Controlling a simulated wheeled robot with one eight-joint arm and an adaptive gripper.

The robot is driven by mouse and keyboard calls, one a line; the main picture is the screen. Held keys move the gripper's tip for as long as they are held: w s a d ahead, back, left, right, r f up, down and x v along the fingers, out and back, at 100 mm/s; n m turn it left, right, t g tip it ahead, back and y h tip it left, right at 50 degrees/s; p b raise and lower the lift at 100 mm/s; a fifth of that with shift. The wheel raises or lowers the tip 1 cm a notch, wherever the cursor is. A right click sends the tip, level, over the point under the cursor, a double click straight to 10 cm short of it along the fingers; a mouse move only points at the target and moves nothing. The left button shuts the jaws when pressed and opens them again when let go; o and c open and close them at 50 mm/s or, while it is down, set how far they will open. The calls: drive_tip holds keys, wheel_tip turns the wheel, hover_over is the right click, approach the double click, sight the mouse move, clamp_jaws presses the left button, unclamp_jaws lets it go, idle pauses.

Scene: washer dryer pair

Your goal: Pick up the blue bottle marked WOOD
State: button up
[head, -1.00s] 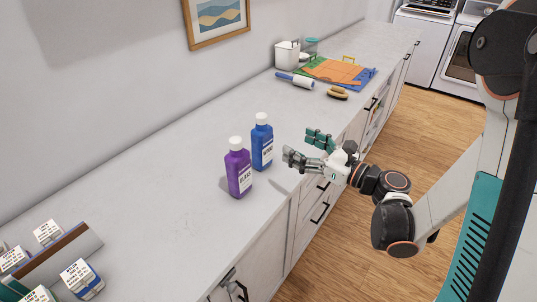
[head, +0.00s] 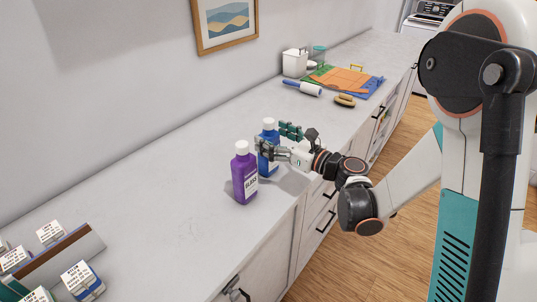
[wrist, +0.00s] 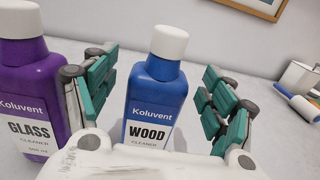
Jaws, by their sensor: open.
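The blue bottle marked WOOD (wrist: 152,95) stands upright with a white cap, between the open fingers of my gripper (wrist: 158,100) in the wrist view. Gaps show on both sides of it, wider on the right. In the head view the blue bottle (head: 268,165) is partly hidden behind my gripper (head: 275,142), which reaches over the counter from the right. A purple bottle marked GLASS (wrist: 28,90) stands close on the left, just outside my left finger; it is also in the head view (head: 244,175).
The grey counter (head: 170,180) is clear around the bottles. Small boxes (head: 80,278) stand at the near left. A lint roller (head: 303,88), brush (head: 344,100), mats and a white container (head: 295,63) lie farther back. The wall runs behind.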

drive_tip(key=shift+x, duration=1)
clamp_jaws()
